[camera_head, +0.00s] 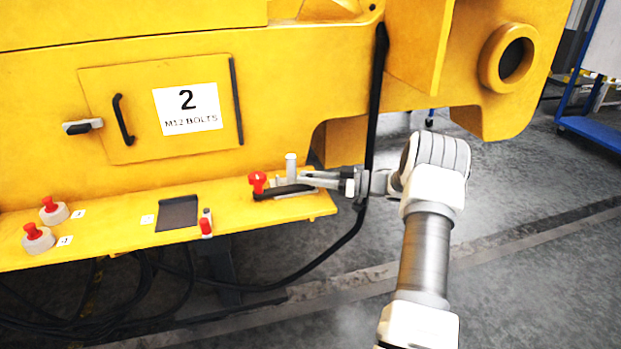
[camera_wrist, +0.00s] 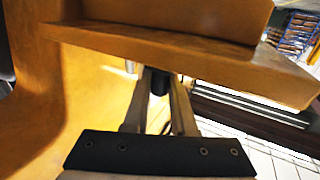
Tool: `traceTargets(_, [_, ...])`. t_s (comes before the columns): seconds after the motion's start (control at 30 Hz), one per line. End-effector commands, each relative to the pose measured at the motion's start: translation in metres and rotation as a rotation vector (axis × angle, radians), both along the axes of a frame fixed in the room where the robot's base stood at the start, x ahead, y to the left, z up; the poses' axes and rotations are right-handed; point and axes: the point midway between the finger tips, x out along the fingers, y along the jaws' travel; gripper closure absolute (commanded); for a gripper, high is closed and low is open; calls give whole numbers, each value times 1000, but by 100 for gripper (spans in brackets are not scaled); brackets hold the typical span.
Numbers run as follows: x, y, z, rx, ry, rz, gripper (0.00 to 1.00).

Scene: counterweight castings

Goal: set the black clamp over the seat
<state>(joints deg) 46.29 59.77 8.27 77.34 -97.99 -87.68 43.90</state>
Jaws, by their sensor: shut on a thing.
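A black, bar-like part that looks like the black clamp (camera_head: 285,192) is at the right end of the yellow ledge, with a red knob (camera_head: 257,182) at its left end. My gripper (camera_head: 308,178) reaches it from the right. In the wrist view, my gripper (camera_wrist: 159,90) has its two fingers on either side of a dark piece (camera_wrist: 158,82) and is shut on it. A pale upright cylinder (camera_head: 291,163) stands just behind the black part. I cannot tell which part is the seat, or whether the clamp touches the ledge.
The yellow ledge (camera_head: 110,246) also carries a dark plate (camera_head: 177,214), a small red-topped part (camera_head: 206,224) and two red-knobbed grey parts (camera_head: 54,211) (camera_head: 37,238). A yellow wall with a hatch (camera_head: 160,105) rises behind. A black cable (camera_head: 372,120) hangs near my gripper. Open floor lies right.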

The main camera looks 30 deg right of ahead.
Motion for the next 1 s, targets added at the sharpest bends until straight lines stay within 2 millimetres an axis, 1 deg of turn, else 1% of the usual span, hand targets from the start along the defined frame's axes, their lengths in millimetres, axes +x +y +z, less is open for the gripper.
traceTargets(0.03, [2,2,2,3,-5,4,100])
traceTargets(0.53, [3,2,4,2,-8,6,100])
traceTargets(0.57, [3,2,4,2,-8,5,72])
traceTargets(0.7, [3,1,3,1,-6,6,47])
traceTargets(1.0, [1,0,0,-1,-1,2,46])
